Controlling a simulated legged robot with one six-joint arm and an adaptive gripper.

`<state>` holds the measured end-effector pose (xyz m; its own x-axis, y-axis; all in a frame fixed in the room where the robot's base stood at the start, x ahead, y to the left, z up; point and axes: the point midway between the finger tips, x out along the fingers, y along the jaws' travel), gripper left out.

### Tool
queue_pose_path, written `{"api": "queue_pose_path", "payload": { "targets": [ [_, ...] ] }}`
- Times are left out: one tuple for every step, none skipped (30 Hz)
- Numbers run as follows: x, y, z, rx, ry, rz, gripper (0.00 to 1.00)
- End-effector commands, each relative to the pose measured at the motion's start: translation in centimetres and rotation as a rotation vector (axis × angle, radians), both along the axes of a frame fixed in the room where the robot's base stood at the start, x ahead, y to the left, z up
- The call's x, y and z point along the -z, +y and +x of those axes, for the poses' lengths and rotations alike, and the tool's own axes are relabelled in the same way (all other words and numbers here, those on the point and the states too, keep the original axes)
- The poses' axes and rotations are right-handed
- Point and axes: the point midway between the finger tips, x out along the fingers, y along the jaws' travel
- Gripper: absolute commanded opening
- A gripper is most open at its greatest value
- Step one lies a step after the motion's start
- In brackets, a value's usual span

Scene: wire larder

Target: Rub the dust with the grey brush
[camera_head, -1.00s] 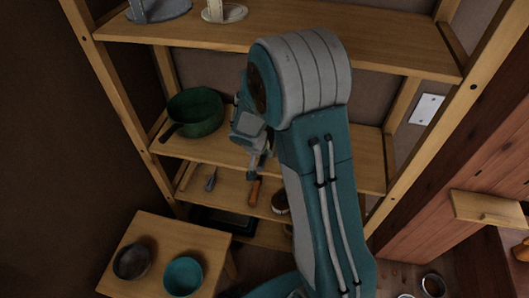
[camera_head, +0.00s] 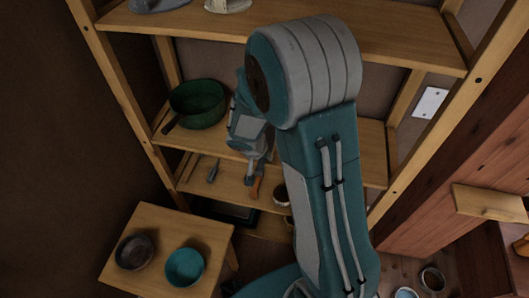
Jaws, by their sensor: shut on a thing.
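My gripper (camera_head: 256,166) is small and partly dark, low in front of the shelf unit. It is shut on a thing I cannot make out. An orange stick-like piece (camera_head: 256,188) shows directly below the fingers; whether it is held or lies on the lower shelf, I cannot tell. A slim grey tool (camera_head: 213,171) lies on that shelf to the left, apart from the gripper. I cannot tell whether either is the grey brush. I can make out no dust; my arm covers much of the shelves.
A dark green pot (camera_head: 197,104) stands on the middle shelf (camera_head: 372,150). A small round brown and white thing (camera_head: 281,196) is partly behind my arm. A low wooden table (camera_head: 212,230) holds a dark bowl (camera_head: 135,251) and a teal bowl (camera_head: 185,267). A wall plate (camera_head: 430,103) is at right.

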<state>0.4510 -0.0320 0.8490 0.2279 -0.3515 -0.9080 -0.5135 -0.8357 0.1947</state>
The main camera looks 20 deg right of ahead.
Motion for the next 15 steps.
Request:
{"api": "queue_pose_path", "payload": {
  "targets": [
    [-0.1, 0.1, 0.0, -0.001, -0.001, 0.0, 0.0],
    [-0.1, 0.1, -0.1, -0.001, -0.002, 0.0, 0.0],
    [-0.1, 0.0, 0.0, 0.0, -0.002, 0.0, 0.0],
    [-0.1, 0.0, 0.0, 0.0, -0.002, 0.0, 0.0],
    [-0.1, 0.0, 0.0, 0.0, -0.002, 0.0, 0.0],
    [-0.1, 0.0, 0.0, 0.0, -0.002, 0.0, 0.0],
    [-0.1, 0.0, 0.0, 0.0, -0.002, 0.0, 0.0],
    [-0.1, 0.0, 0.0, 0.0, -0.002, 0.0, 0.0],
    [-0.1, -0.1, -0.1, 0.001, -0.003, 0.0, 0.0],
    [-0.1, -0.2, -0.1, 0.001, -0.003, 0.0, 0.0],
    [-0.1, -0.3, -0.2, 0.001, -0.003, 0.0, 0.0],
    [-0.1, -0.5, -0.3, 0.001, -0.003, -0.001, 0.0],
    [-0.1, -0.7, -0.4, 0.001, -0.003, -0.001, 0.0],
    [-0.1, -0.9, -0.5, 0.001, -0.003, -0.001, 0.0],
    [0.0, -1.2, -0.7, 0.001, -0.002, -0.001, 0.0]
  ]
}}
